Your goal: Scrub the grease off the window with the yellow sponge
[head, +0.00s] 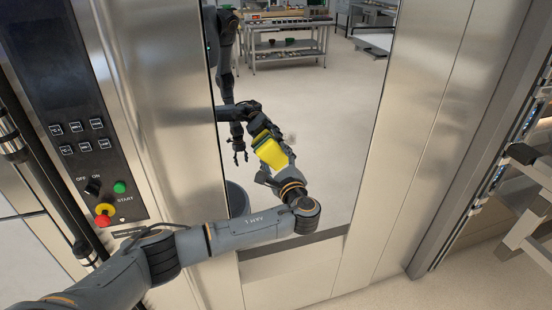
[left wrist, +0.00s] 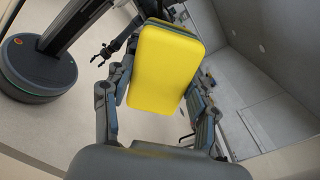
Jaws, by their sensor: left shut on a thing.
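The window (head: 345,120) is a tall glass pane in the steel front, ahead of me in the head view. My left gripper (head: 272,158) is shut on the yellow sponge (head: 268,148) in front of the pane. In the left wrist view the sponge (left wrist: 166,68) stands upright between the two fingers of the left gripper (left wrist: 160,100). Whether the sponge touches the glass cannot be told. A faint grey smudge (head: 291,138) shows just right of the sponge; it may be grease. My right gripper is not directly in view.
A control panel (head: 75,130) with buttons and a red knob (head: 103,220) is left of the window. Dark arm parts and an open-fingered gripper (head: 239,156) show in the pane, seemingly a reflection. A rack (head: 530,190) stands at the right edge.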

